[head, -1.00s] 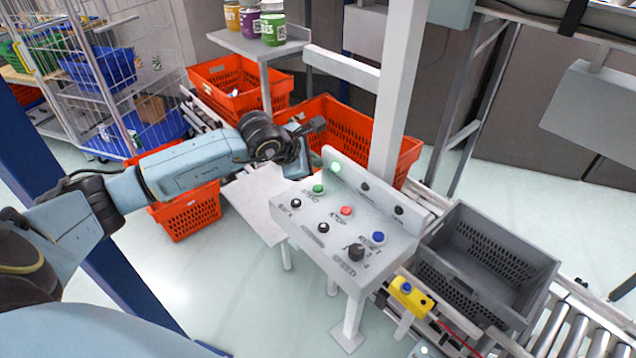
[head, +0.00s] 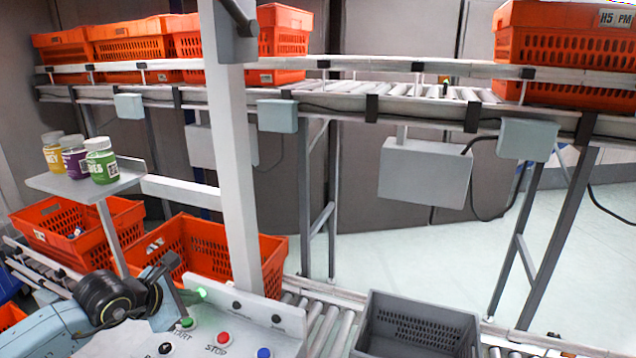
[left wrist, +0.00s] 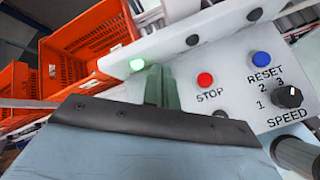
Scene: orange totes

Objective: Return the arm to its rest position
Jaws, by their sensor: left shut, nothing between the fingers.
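My left arm comes in at the lower left of the head view. In the left wrist view the greenish fingers (left wrist: 161,88) are together and empty in front of the panel, beside the lit lamp (left wrist: 137,65). Whether they touch the panel cannot be told. The START button is not visible in the wrist view. My right gripper is not in view.
A post (head: 232,160) rises behind the panel. A shelf (head: 90,185) with three jars stands at left above orange totes (head: 200,245). A grey tote (head: 415,325) sits on rollers to the right. An upper conveyor (head: 340,95) carries more orange totes. Floor at right is open.

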